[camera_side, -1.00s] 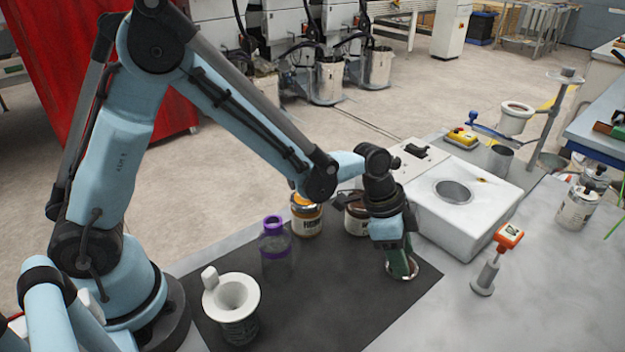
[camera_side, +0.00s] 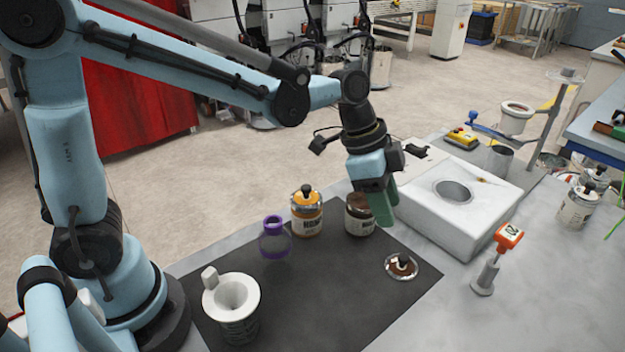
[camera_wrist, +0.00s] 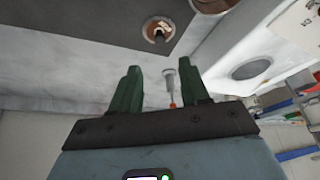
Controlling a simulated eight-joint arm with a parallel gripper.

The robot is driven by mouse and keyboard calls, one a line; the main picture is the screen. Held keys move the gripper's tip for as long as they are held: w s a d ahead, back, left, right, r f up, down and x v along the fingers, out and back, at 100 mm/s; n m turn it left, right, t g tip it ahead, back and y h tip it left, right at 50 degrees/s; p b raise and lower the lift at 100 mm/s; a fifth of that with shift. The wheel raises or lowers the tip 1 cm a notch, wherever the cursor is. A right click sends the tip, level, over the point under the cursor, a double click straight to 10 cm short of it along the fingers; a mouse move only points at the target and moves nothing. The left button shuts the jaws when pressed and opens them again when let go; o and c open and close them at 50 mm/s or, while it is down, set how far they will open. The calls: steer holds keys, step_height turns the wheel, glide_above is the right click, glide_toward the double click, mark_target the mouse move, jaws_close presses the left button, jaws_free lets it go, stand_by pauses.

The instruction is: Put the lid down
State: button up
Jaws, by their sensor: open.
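The lid (camera_side: 401,267) is a round disc with a metal rim, a brown middle and a black knob. It lies knob up on the dark mat (camera_side: 330,300) near the mat's right corner. It also shows at the top of the wrist view (camera_wrist: 155,38). My gripper (camera_side: 383,208) is above the table behind the lid, clear of it and beside the brown jar (camera_side: 360,216). Its green fingers (camera_wrist: 160,85) are apart with nothing held between them in the wrist view. The brown jar stands upright on the mat without a visible knob on top.
A white funnel-topped container (camera_side: 232,300) is front left. The white machine (camera_side: 470,205) and an orange-topped tool (camera_side: 487,272) are right.

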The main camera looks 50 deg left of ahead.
steer(key=s+a+r+n+t+y, duration=0.2)
steer(key=s+a+n+t+y, duration=0.2)
steer(key=s+a+n, duration=0.6)
steer(key=a+n, duration=0.1)
steer(key=a, duration=0.2)
steer(key=shift+s+a+n+t, duration=0.25)
steer(key=shift+a+n+t, duration=0.1)
steer(key=shift+n+t, duration=0.05)
